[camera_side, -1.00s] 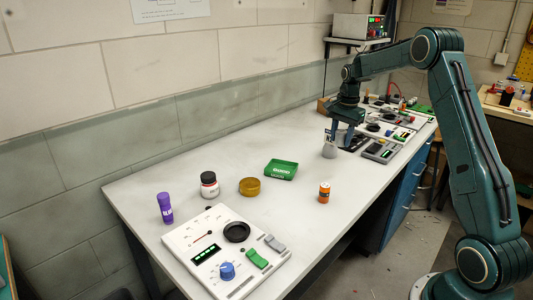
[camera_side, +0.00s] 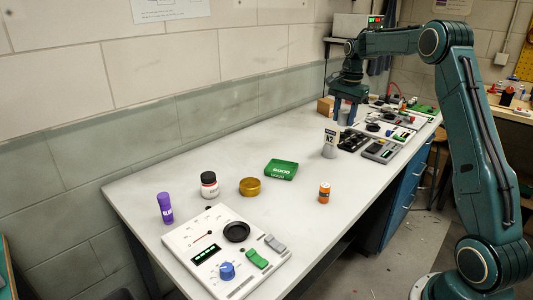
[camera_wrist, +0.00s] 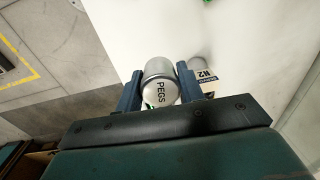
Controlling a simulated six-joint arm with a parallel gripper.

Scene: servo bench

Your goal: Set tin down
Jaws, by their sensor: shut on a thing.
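A silver-grey tin marked PEGS (camera_wrist: 160,88) sits between the two blue fingers of my gripper (camera_wrist: 159,90) in the wrist view. The gripper is shut on it. In the side view my gripper (camera_side: 344,112) is toward the far end of the bench, pointing down, behind a grey item with an N2 label (camera_side: 330,142). The tin is small and hard to make out there, and its height over the bench is unclear. The N2 label (camera_wrist: 205,74) also shows just right of the fingers in the wrist view.
A control panel (camera_side: 215,250) lies in front.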

